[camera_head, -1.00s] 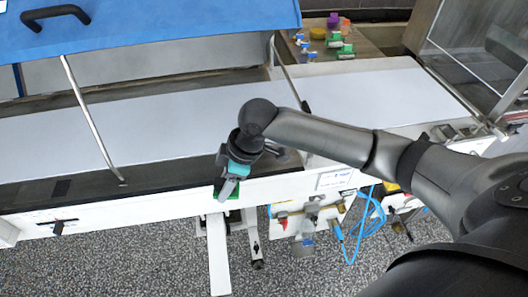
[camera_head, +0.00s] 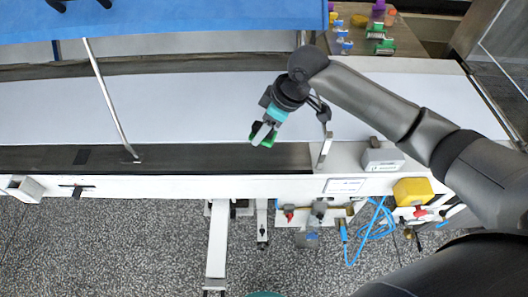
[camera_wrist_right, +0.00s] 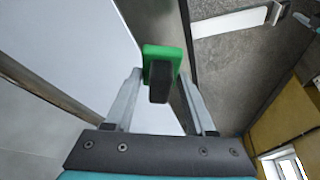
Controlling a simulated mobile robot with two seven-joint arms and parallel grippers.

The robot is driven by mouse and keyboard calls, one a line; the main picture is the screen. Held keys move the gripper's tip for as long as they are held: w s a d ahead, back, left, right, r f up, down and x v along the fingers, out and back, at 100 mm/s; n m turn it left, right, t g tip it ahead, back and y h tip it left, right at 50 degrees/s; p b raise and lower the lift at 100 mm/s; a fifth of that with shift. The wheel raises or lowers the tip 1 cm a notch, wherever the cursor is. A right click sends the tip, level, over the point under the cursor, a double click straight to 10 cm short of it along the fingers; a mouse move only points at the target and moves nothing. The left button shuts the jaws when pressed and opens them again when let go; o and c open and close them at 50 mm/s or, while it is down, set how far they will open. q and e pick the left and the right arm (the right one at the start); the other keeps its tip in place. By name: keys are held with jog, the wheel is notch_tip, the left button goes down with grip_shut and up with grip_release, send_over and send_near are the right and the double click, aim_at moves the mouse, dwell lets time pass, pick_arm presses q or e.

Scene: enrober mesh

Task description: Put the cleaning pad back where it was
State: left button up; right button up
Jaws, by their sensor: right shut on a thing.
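My right gripper (camera_head: 263,135) is shut on the cleaning pad, a small green block with a black part. The pad (camera_head: 255,130) is partly hidden by the fingers in the head view. In the right wrist view the pad (camera_wrist_right: 160,60) sits between the two grey fingertips (camera_wrist_right: 159,85). The gripper is over the front part of the machine, near the border between the pale belt surface (camera_head: 190,110) and the dark front strip (camera_head: 220,158). I cannot tell its height exactly. My left gripper is not in view.
A brown side table (camera_head: 410,42) at the back right carries similar green items (camera_head: 386,46), blue-white items (camera_head: 344,45), purple and yellow things. A thin metal rod (camera_head: 108,95) stands at left under the blue cover (camera_head: 180,20). A yellow box (camera_head: 412,191) is at the front right.

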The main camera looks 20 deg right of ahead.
aim_at(259, 159)
notch_tip(259, 159, down, 10)
jog(key=shift+r+b, duration=0.1)
jog(key=shift+b, duration=0.3)
jog(key=shift+f, duration=0.25)
jog(key=o, duration=1.2)
jog(key=shift+d+r, duration=0.15)
jog(key=shift+r, duration=0.45)
jog(key=p+v, duration=0.1)
jog(key=v, duration=1)
jog(key=shift+s+d+r, duration=0.1)
